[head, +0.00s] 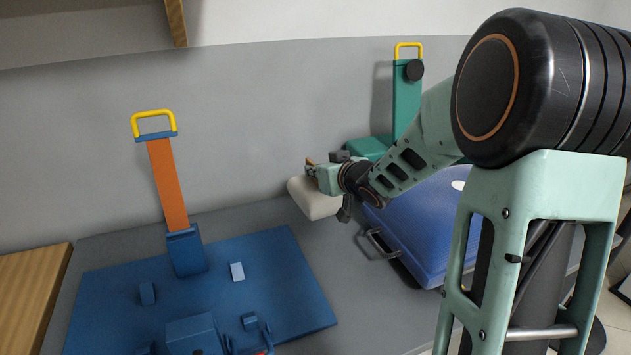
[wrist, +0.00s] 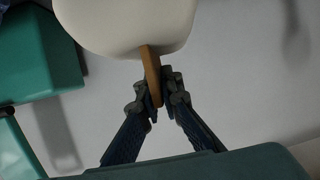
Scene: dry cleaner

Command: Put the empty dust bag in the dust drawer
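A cream-white rounded bag (head: 314,200) hangs at my gripper (head: 311,172), above the grey counter near the wall. I take it for the dust bag. In the wrist view the bag (wrist: 125,22) fills the top, and its thin brown tab (wrist: 152,72) runs down between the fingertips of my gripper (wrist: 160,88). The fingers close on this tab. Whether the bag is empty does not show. A blue, round-edged case (head: 430,225) with a metal handle (head: 382,244) stands right of the bag, partly behind my arm. I cannot tell whether it holds the dust drawer.
A blue board (head: 255,275) with small blue blocks and an orange upright (head: 167,185) with a yellow handle lies left. A teal stand (head: 405,100) with a yellow handle is behind my arm. Grey counter (head: 330,285) is bare between board and case. A wooden surface (head: 30,300) is far left.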

